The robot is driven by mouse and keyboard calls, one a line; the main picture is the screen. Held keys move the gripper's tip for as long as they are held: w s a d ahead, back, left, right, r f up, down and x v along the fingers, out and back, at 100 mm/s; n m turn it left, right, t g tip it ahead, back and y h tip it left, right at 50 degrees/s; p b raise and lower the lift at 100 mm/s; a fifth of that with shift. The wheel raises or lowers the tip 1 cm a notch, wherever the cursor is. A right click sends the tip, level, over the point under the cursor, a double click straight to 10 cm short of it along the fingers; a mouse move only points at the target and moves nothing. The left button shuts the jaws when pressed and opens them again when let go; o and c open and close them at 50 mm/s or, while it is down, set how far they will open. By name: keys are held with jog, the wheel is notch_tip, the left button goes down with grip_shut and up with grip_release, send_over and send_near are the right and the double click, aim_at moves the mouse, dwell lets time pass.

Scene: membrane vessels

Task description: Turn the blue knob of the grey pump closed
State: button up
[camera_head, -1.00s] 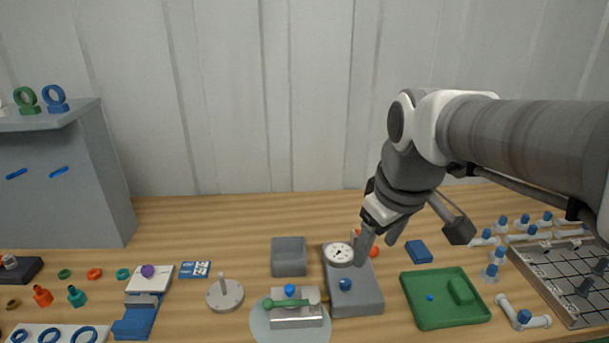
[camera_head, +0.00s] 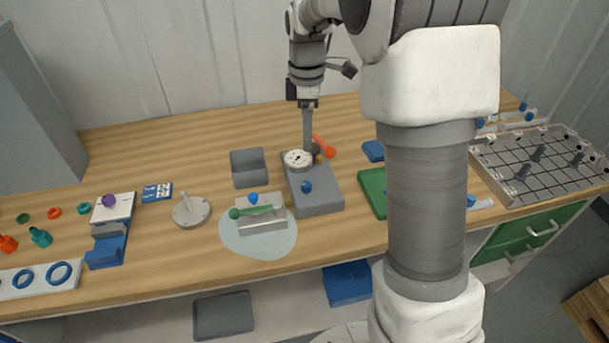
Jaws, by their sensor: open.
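The grey pump (camera_head: 318,199) is a flat grey block on the wooden table, with a round white dial gauge (camera_head: 297,159) at its far end. Its blue knob (camera_head: 306,187) sits on top, nearer the front edge. My gripper (camera_head: 311,148) points down just behind and right of the gauge, beyond the blue knob and apart from it. It is open, with nothing seen in it; one finger largely hides the other. A red-orange handle-like part (camera_head: 325,147) shows right beside the fingertips; whether they touch it I cannot tell.
A grey bin (camera_head: 249,168) stands left of the pump. A green tray (camera_head: 373,190), partly hidden by my arm, and a blue block (camera_head: 373,151) are to the right.

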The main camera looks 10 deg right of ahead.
aim_at(307, 184)
notch_tip(307, 184, down, 16)
jog(key=shift+r, duration=0.1)
dwell(0.4)
grip_shut()
